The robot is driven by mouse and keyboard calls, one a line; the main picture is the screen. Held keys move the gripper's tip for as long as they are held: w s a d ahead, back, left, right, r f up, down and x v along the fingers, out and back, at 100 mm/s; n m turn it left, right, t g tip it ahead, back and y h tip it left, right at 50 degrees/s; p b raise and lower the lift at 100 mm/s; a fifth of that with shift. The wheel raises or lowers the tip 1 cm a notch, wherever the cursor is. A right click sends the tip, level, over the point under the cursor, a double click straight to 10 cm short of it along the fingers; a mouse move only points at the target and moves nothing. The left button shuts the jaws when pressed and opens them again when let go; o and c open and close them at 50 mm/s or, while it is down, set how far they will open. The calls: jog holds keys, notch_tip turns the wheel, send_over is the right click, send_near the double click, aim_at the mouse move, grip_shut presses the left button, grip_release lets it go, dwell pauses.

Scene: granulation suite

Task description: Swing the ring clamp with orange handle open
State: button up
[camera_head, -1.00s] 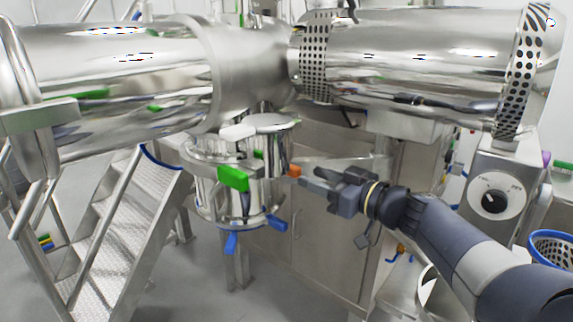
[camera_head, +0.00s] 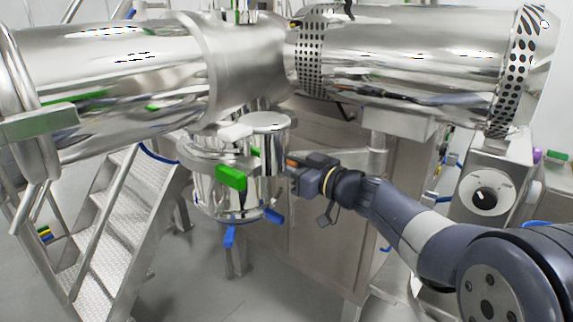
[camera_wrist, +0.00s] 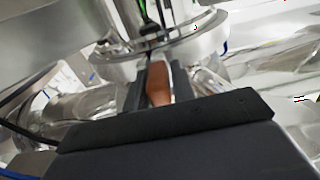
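The orange handle (camera_head: 291,163) of the ring clamp sits at the right side of the steel vessel under the big cylinder. In the wrist view the orange handle (camera_wrist: 158,88) stands between my two dark fingers. The clamp's steel ring (camera_wrist: 105,66) curves round the vessel behind it. My gripper (camera_head: 296,178) is at the handle, partly hiding it, and it also shows in the wrist view (camera_wrist: 154,78). The fingers lie close on both sides of the handle; I cannot tell whether they press on it.
A green handle (camera_head: 231,177) and blue handles (camera_head: 272,214) are on the same vessel, left of and below my gripper. Large steel cylinders (camera_head: 120,75) hang above. A steel cabinet (camera_head: 325,235) stands behind my arm. Stairs (camera_head: 125,220) are at the left. A control box with dial (camera_head: 485,194) is at right.

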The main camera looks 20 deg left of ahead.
grip_shut()
dwell(0.3)
